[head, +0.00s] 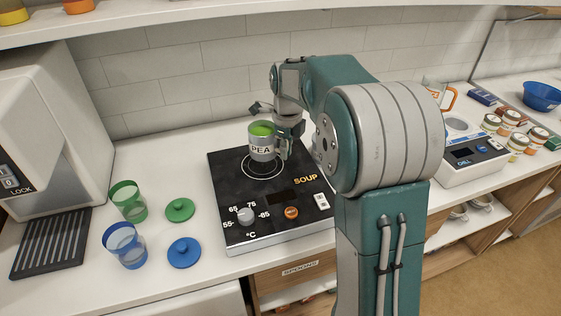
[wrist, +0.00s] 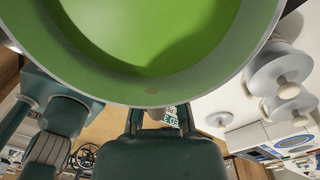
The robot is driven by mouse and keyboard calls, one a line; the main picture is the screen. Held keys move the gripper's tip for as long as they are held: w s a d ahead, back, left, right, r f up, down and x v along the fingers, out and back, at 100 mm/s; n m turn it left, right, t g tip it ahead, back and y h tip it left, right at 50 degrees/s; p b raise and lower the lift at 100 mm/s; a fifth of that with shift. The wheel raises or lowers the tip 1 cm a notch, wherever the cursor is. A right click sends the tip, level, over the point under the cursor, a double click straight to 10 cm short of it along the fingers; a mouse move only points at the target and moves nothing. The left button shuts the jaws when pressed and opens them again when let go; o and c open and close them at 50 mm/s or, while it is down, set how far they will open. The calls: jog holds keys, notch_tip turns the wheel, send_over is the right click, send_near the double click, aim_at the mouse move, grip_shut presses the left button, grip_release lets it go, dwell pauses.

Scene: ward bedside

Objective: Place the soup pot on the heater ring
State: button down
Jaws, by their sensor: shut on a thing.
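The soup pot (head: 263,148) is a grey metal pot labelled PEA, upright, with green soup inside. In the head view it is over the far part of the heater ring (head: 262,177), a thin white circle on the black SOUP heater; I cannot tell whether its base touches. My gripper (head: 280,130) is shut on the pot at its right side, partly hidden by my arm. In the wrist view the pot's green inside and pale rim (wrist: 150,97) fill the upper part.
The heater (head: 232,188) has a knob and an orange button at its front. Green (head: 130,202) and blue (head: 125,245) cups with separate green (head: 180,209) and blue lids (head: 184,252) stand to its left. A white scale (head: 470,160) and several jars are at right.

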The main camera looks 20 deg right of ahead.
aim_at(283, 171)
jog(key=shift+w+d+f, duration=0.15)
jog(key=shift+w+f, duration=0.3)
jog(key=shift+f, duration=0.1)
jog(key=f, duration=0.3)
jog(key=shift+w+f, duration=0.15)
jog(key=shift+w, duration=0.05)
jog(key=shift+f, duration=0.25)
jog(key=shift+a, duration=0.35)
jog(key=c, duration=0.7)
grip_release()
jog(key=shift+d, duration=0.15)
